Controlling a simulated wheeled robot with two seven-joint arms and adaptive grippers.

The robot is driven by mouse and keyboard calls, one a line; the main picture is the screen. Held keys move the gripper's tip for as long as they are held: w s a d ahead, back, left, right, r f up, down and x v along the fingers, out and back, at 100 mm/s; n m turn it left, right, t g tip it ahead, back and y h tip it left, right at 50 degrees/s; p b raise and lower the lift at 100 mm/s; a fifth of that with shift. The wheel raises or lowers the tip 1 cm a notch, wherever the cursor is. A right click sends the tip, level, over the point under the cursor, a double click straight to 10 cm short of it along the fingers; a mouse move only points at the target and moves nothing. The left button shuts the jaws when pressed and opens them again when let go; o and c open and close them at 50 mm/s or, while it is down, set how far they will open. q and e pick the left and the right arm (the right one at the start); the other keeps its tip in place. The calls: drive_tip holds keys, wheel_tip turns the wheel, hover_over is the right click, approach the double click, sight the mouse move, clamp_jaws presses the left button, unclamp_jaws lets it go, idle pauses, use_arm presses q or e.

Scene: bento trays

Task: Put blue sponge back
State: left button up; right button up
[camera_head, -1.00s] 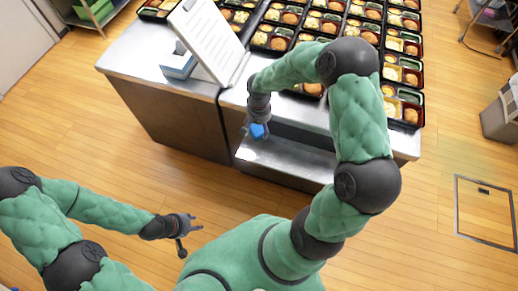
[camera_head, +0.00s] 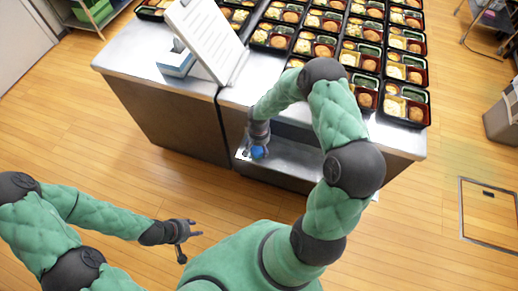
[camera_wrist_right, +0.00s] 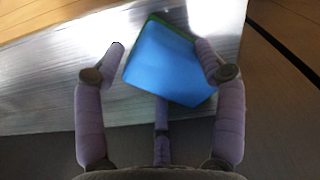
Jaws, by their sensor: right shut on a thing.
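The blue sponge (camera_wrist_right: 170,62) has a thin green layer along its top edge in the right wrist view. My right gripper (camera_wrist_right: 160,60) is shut on it, with a finger on each side and a third below. In the head view the sponge (camera_head: 258,152) shows at the tip of my right gripper (camera_head: 258,148), over the steel lower shelf (camera_head: 295,157) of the counter. I cannot tell whether the sponge touches the shelf. My left gripper (camera_head: 188,238) is away from the counter above the floor, with its fingers spread and nothing in them.
A grey bin (camera_head: 500,118) stands on the right. The floor between me and the counter is clear.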

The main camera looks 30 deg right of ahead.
sight(259, 148)
drive_tip(key=shift+f, duration=0.6)
drive_tip(key=shift+r, duration=0.1)
drive_tip(key=o, duration=1.3)
wheel_tip(259, 148, up, 12)
drive_tip(key=p, duration=0.4)
drive_tip(key=shift+s+a+f+n+y, duration=0.65)
drive_tip(key=shift+s+a+f, duration=1.15)
drive_tip(key=shift+s+a, duration=1.1)
drive_tip(key=shift+s+a+f+n+y, duration=0.65)
drive_tip(key=shift+s+a+f, duration=1.2)
drive_tip(key=shift+s+a, duration=1.05)
drive_tip(key=shift+s+a+f+n+y, duration=0.6)
drive_tip(key=shift+s+a+f, duration=1.5)
drive_tip(key=shift+a, duration=1.25)
